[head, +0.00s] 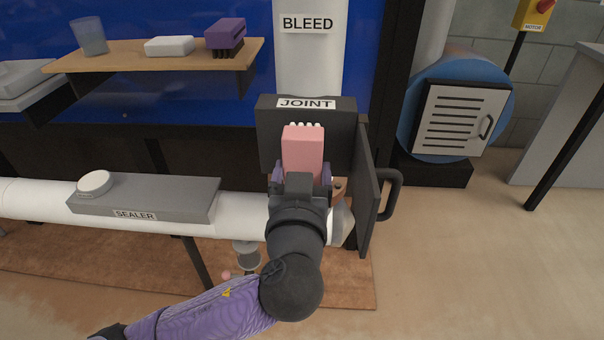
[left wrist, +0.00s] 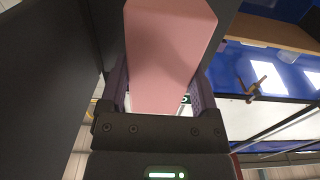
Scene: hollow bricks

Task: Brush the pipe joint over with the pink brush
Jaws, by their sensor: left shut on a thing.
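The pink brush (head: 302,148) is upright in my left gripper (head: 302,173), with its white bristle tips pointing up and away in the head view. The gripper is shut on its sides. In the left wrist view the pink block of the brush (left wrist: 168,55) fills the space between the fingers (left wrist: 160,92). The dark housing labelled JOINT (head: 268,135) stands behind the brush, with its door (head: 365,195) open on the right. The pipe joint itself is mostly hidden behind the brush and gripper; I cannot tell whether the bristles touch it. My right gripper is not in view.
A white pipe (head: 30,192) runs in from the left, carrying a grey box labelled SEALER (head: 170,195). A wooden shelf (head: 120,58) holds a purple brush (head: 225,32), a white block (head: 169,46) and a cup (head: 90,36).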

